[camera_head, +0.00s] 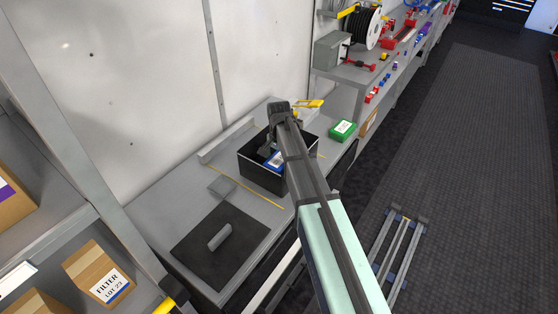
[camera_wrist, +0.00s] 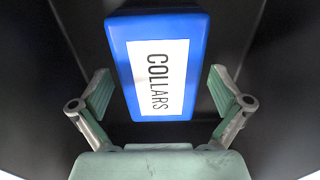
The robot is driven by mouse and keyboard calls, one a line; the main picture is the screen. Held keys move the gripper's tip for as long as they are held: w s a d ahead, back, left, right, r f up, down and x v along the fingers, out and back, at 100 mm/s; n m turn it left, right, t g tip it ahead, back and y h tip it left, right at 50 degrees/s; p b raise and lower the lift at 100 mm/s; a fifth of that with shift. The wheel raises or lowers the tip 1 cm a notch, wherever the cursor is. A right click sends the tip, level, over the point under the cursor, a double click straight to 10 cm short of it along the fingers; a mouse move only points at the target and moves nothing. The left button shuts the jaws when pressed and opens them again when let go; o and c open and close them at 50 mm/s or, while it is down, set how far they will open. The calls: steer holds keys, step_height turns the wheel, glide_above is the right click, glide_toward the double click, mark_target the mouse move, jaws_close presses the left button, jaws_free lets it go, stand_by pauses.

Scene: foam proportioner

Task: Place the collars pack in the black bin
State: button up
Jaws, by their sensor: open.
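The blue collars pack (camera_wrist: 158,65), with a white label reading COLLARS, lies inside the black bin. In the head view a part of the pack (camera_head: 277,160) shows in the bin, beside my arm. The black bin (camera_head: 260,178) stands on the grey bench, and its dark inner walls (camera_wrist: 50,75) surround the pack in the wrist view. My gripper (camera_wrist: 160,92) is open inside the bin, with one finger on each side of the pack's near end and a visible gap to both. In the head view my arm hides the fingers and part of the bin.
A green box (camera_head: 343,130) sits on the bench right of the bin, with a yellow object (camera_head: 309,104) behind it. A dark mat (camera_head: 220,245) with a grey block lies in front. Labelled cartons (camera_head: 98,274) fill the left shelf. The wall stands behind the bench.

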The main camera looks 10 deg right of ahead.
mark_target(279, 159)
step_height(279, 159, up, 12)
steer(key=b, duration=0.3)
steer(key=shift+r+b, duration=0.15)
steer(key=shift+b, duration=0.25)
